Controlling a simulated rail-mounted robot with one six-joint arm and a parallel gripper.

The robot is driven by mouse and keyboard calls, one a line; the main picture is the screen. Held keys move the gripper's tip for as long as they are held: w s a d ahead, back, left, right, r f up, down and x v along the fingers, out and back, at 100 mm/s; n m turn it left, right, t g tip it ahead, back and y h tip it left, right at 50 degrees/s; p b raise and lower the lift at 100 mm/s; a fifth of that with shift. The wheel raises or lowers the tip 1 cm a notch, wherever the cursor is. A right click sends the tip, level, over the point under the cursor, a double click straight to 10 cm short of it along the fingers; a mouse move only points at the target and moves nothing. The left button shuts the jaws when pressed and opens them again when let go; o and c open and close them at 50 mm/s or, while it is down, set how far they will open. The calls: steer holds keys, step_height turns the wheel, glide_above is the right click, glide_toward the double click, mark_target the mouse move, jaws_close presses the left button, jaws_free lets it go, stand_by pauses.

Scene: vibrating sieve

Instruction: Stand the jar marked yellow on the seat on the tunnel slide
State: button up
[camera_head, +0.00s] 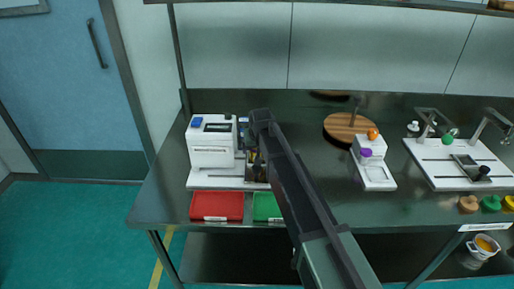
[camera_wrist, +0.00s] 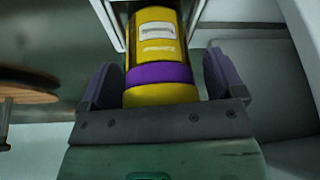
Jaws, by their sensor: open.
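A yellow jar (camera_wrist: 158,50) with a purple band and a pale label stands between the fingers of my gripper (camera_wrist: 161,68) in the wrist view. The gripper is open, with gaps between the fingers and the jar's sides. White edges flank the jar farther up. In the head view my arm reaches to the right side of the white machine (camera_head: 212,157), where its end hides most of what is there. I cannot make out the slide's seat or the jar's base.
A red tray (camera_head: 217,206) and a green tray (camera_head: 266,206) lie at the bench front. Right of my arm are a round wooden board (camera_head: 338,128), a white device (camera_head: 376,174) with purple and orange knobs, and a white station (camera_head: 450,179). Bare bench lies between them.

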steer(key=p+v, duration=1.1)
steer(key=v, duration=0.1)
steer(key=shift+r, duration=0.2)
steer(key=s+d+m+g, duration=0.1)
steer(key=s+d+g, duration=0.1)
steer(key=s+d, duration=0.8)
steer(key=s+d+f+m+g+h, duration=0.1)
steer(key=s+d+g, duration=0.1)
steer(key=s+d, duration=0.9)
steer(key=s, duration=0.6)
steer(key=shift+s+f+m, duration=0.2)
steer(key=shift+s+m, duration=0.1)
steer(key=shift+m, duration=0.1)
